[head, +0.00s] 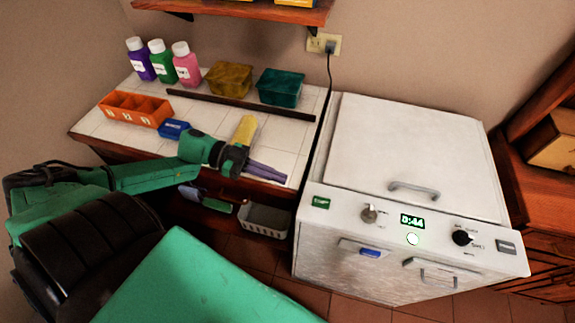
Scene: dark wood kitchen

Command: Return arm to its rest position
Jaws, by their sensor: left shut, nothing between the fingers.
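My left arm (150,175) comes in from the left and reaches over the front of the white-tiled counter. Its dark wrist is over the counter's front edge. My left gripper (283,179) points right, with its slim purple-grey fingers lying close together. It appears shut and empty, near the counter's right front corner. A yellow block-like item (244,130) is just behind the wrist; I cannot tell whether they touch. My right gripper is not in view.
A blue item (174,129), orange divided tray (135,109), several bottles (161,61), mustard box (229,78) and teal box (280,87) are on the counter. The white appliance (410,150) stands right. A grey basket (264,220) is below. A shelf (240,10) hangs above.

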